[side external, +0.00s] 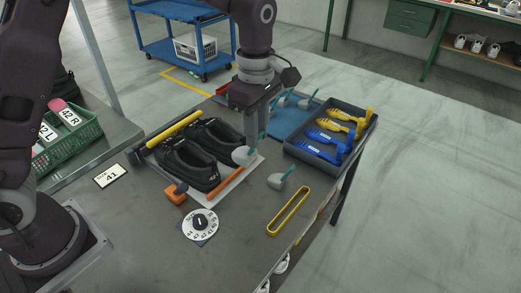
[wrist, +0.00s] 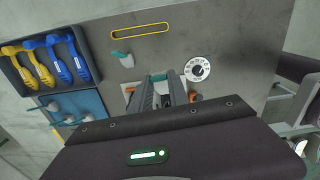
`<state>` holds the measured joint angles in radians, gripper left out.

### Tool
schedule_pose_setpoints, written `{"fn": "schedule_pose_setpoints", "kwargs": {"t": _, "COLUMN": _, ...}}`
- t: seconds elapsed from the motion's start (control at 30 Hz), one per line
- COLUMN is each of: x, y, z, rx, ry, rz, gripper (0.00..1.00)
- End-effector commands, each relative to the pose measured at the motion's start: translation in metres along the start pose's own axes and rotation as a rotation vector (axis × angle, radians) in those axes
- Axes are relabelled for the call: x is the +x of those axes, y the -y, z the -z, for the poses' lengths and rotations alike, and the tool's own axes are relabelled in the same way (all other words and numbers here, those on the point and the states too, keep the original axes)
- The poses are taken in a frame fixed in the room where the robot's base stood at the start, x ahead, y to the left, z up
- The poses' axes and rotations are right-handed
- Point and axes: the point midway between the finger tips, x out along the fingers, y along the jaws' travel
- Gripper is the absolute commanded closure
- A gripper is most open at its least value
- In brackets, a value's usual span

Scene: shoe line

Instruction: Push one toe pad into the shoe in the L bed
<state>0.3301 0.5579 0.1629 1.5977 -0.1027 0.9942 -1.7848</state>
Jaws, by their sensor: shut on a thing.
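Two black shoes sit side by side in a bed on the bench in the side view, a nearer shoe (side external: 188,166) and a farther shoe (side external: 222,141). No L mark on the bed is readable. My gripper (side external: 251,143) points down at the right end of the shoes, shut on a grey toe pad (side external: 242,156) with a teal tab. The pad is close to the farther shoe's end; I cannot tell whether they touch. In the wrist view the teal tab (wrist: 158,77) shows between my fingertips. Another toe pad (side external: 279,180) lies loose on the bench.
A dark tray (side external: 290,150) holds yellow and blue tools. Several pads lie on a blue mat (side external: 277,128). The bed has an orange block (side external: 175,192), an orange bar (side external: 225,181) and a yellow bar (side external: 174,130). A dial (side external: 200,224) and yellow loop (side external: 289,212) lie in front.

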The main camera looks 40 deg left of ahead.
Motion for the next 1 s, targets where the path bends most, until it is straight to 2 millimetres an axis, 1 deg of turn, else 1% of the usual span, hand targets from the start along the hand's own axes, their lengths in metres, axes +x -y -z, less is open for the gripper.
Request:
{"fn": "schedule_pose_setpoints", "kwargs": {"t": 0.03, "x": 0.000, "y": -0.003, "z": 0.011, "rx": -0.003, "ry": 0.000, "rz": 0.000, "gripper": 1.00}}
{"fn": "schedule_pose_setpoints", "kwargs": {"t": 0.17, "x": 0.000, "y": -0.008, "z": 0.039, "rx": 0.008, "ry": 0.000, "rz": 0.000, "gripper": 1.00}}
{"fn": "schedule_pose_setpoints", "kwargs": {"t": 0.27, "x": 0.001, "y": -0.011, "z": 0.067, "rx": 0.017, "ry": 0.000, "rz": -0.001, "gripper": 1.00}}
{"fn": "schedule_pose_setpoints", "kwargs": {"t": 0.33, "x": 0.000, "y": -0.013, "z": 0.089, "rx": 0.024, "ry": 0.000, "rz": -0.001, "gripper": 1.00}}
{"fn": "schedule_pose_setpoints", "kwargs": {"t": 0.5, "x": 0.001, "y": -0.011, "z": 0.142, "rx": 0.046, "ry": 0.000, "rz": -0.002, "gripper": 1.00}}
{"fn": "schedule_pose_setpoints", "kwargs": {"t": 0.6, "x": 0.001, "y": -0.007, "z": 0.167, "rx": 0.058, "ry": 0.000, "rz": -0.002, "gripper": 1.00}}
{"fn": "schedule_pose_setpoints", "kwargs": {"t": 0.8, "x": 0.001, "y": 0.002, "z": 0.204, "rx": 0.077, "ry": 0.000, "rz": -0.003, "gripper": 1.00}}
{"fn": "schedule_pose_setpoints", "kwargs": {"t": 0.9, "x": 0.021, "y": 0.002, "z": 0.201, "rx": 0.081, "ry": 0.001, "rz": 0.001, "gripper": 1.00}}
{"fn": "schedule_pose_setpoints", "kwargs": {"t": 0.97, "x": 0.030, "y": 0.002, "z": 0.201, "rx": 0.081, "ry": 0.001, "rz": 0.000, "gripper": 1.00}}
{"fn": "schedule_pose_setpoints", "kwargs": {"t": 1.0, "x": 0.037, "y": 0.002, "z": 0.201, "rx": 0.080, "ry": 0.001, "rz": 0.001, "gripper": 1.00}}
